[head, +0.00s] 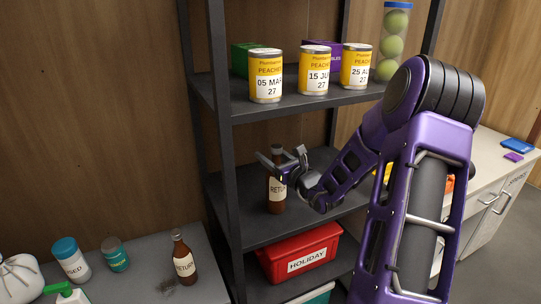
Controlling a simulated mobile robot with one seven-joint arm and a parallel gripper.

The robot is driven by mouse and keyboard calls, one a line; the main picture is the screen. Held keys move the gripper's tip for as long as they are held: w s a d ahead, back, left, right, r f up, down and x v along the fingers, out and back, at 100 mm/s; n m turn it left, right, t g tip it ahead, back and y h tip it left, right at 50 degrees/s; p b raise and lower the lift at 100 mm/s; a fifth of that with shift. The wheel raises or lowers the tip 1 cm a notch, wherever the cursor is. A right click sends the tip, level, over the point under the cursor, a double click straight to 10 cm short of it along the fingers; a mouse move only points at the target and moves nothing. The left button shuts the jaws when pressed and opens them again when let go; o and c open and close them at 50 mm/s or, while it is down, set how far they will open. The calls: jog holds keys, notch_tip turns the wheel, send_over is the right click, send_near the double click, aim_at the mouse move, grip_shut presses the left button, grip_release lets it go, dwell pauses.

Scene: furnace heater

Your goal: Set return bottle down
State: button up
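A brown bottle (277,193) with a pale label reading "RETU…" is upright at the middle shelf (252,231) of the dark rack. Its base looks at or just above the shelf surface; I cannot tell if it touches. My gripper (281,164) comes from the right and has its fingers at the bottle's neck and shoulder. One finger crosses in front of the bottle. I cannot tell whether the fingers press on it or stand apart. A second brown bottle (184,262), labelled "RETURN", stands on the grey table (143,270) at lower left.
Several peach cans, including one at the left (266,76), and a tube of balls (393,42) stand on the shelf above. A red "HOLIDAY" box (300,253) sits below. The rack's front post (222,120) stands just left of the gripper. The middle shelf's left part is clear.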

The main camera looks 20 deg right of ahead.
jog(key=shift+r, duration=0.2)
jog(key=s+d, duration=0.2)
jog(key=s, duration=0.9)
jog(key=shift+s+d, duration=0.2)
jog(key=shift+s, duration=0.2)
jog(key=shift+f, duration=0.1)
